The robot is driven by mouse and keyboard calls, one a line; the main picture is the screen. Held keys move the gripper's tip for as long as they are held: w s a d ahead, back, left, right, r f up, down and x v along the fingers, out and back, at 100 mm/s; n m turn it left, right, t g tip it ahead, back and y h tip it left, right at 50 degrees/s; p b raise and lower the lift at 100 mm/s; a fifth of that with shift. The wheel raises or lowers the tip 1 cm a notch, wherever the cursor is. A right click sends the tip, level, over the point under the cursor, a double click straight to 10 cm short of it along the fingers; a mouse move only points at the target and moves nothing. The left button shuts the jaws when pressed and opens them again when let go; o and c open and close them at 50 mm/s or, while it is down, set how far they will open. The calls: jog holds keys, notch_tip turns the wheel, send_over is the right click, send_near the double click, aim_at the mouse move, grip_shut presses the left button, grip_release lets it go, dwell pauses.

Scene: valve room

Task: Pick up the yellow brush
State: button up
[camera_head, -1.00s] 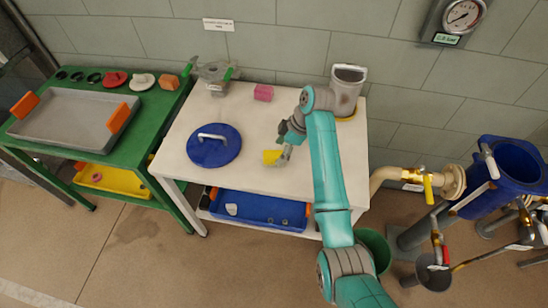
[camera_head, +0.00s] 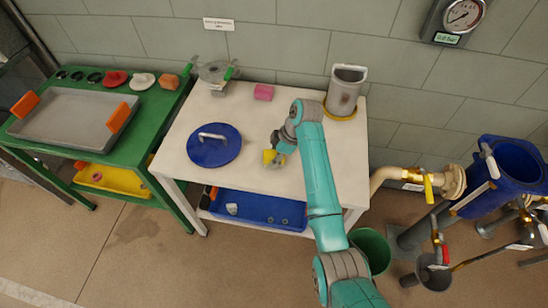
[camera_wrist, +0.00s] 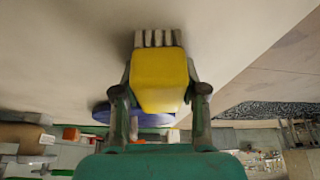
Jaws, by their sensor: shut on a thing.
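The yellow brush (camera_wrist: 158,78) is between the two fingers of my gripper (camera_wrist: 160,100) in the wrist view, with its pale bristles (camera_wrist: 158,38) pointing to the top of the picture, at the white tabletop. My gripper is shut on its yellow body. In the head view the brush (camera_head: 269,156) shows as a small yellow block at my gripper (camera_head: 277,150), over the white table (camera_head: 180,155), right of the blue lid. I cannot tell whether the bristles touch the table.
A blue round lid with a handle (camera_head: 214,151) lies left of my gripper. A blue tray (camera_head: 258,208) sits below. The tabletop's front is clear.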

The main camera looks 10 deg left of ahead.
aim_at(274, 154)
jog(key=shift+r, duration=0.1)
notch_tip(274, 154, up, 10)
jog(key=shift+f, duration=0.1)
dwell(0.5)
